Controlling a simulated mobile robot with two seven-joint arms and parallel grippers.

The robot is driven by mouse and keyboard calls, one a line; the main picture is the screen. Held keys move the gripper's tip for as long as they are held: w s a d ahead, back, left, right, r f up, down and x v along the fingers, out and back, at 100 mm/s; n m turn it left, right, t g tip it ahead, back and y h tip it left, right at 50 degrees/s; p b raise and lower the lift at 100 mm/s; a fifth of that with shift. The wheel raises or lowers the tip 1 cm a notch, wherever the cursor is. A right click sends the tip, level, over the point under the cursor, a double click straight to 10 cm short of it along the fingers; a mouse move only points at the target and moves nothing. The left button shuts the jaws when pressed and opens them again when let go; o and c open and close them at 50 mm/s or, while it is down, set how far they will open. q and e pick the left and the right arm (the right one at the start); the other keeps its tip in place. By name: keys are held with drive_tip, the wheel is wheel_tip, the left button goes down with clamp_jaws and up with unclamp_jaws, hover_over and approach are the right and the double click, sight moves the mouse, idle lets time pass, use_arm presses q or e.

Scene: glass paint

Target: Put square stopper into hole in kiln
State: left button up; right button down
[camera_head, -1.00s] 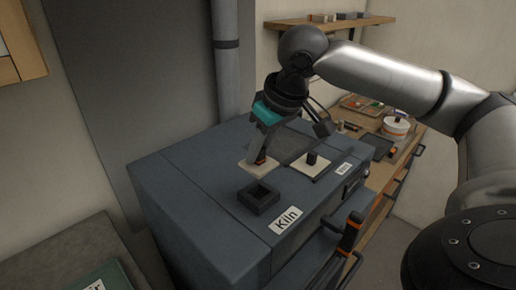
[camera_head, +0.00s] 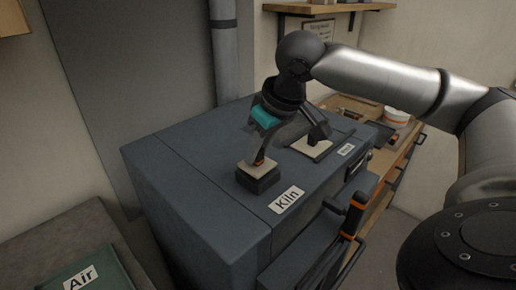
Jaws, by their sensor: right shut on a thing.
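The kiln (camera_head: 200,178) is a large blue-grey box with a "Kiln" label on its top. A dark square collar (camera_head: 258,184) rises from its top around the hole. A pale square stopper (camera_head: 257,167) sits on or just over the collar and covers the opening; I cannot tell whether it is fully seated. My right gripper (camera_head: 260,158) is shut on the stopper from above. A second pale square plate (camera_head: 312,148) lies on the kiln top behind and to the right, partly hidden by the gripper. My left gripper is not in view.
A pipe (camera_head: 224,55) stands behind the kiln. An orange-banded handle (camera_head: 353,215) sticks out at the kiln's front. A wooden counter with a white round container (camera_head: 397,116) is at the right. A green "Air" box (camera_head: 90,275) is at lower left.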

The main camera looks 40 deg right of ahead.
drive_tip(key=shift+s+f, duration=0.1)
drive_tip(key=shift+f, duration=0.4)
idle(0.4)
drive_tip(key=c, duration=0.6)
unclamp_jaws()
wheel_tip(320, 180, up, 7)
drive_tip(key=p, duration=0.9)
drive_tip(key=shift+r, duration=0.1)
idle(0.4)
